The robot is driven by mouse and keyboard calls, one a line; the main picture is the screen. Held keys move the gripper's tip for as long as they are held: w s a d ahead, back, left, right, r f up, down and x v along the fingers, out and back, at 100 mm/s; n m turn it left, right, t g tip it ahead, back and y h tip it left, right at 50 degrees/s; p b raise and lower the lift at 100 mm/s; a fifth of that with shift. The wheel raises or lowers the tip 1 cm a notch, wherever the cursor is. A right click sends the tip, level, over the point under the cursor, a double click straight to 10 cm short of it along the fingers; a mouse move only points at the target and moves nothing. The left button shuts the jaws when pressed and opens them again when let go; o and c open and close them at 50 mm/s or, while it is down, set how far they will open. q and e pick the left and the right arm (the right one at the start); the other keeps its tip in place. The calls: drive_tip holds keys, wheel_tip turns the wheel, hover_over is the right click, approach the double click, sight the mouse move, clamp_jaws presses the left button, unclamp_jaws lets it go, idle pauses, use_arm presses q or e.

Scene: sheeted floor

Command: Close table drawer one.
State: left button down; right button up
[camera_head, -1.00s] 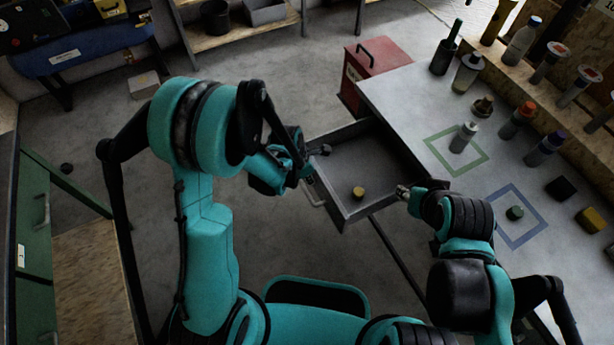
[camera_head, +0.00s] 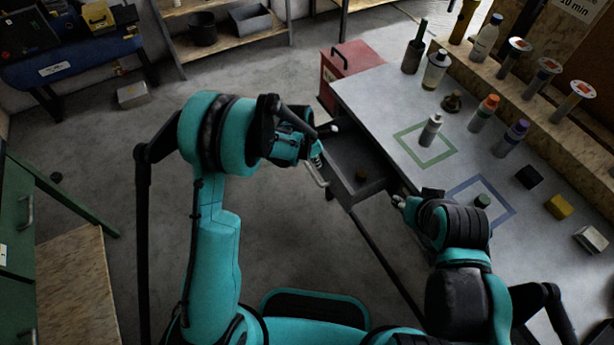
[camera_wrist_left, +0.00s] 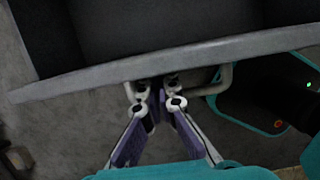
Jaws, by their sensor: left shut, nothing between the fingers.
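The grey table drawer (camera_head: 347,190) stands partly open at the left side of the workbench table.
The table top (camera_head: 390,110) holds several bottles and blocks, with green and blue outlined squares. A red box (camera_head: 350,65) stands on the floor behind the drawer. A green cabinet (camera_head: 20,215) stands at the left. The floor left of the drawer is clear.

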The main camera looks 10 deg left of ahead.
use_arm(q)
hover_over(355, 155)
drive_tip(key=shift+s+a, duration=0.1)
drive_tip(key=shift+a, duration=0.05)
drive_tip(key=shift+d, duration=0.2)
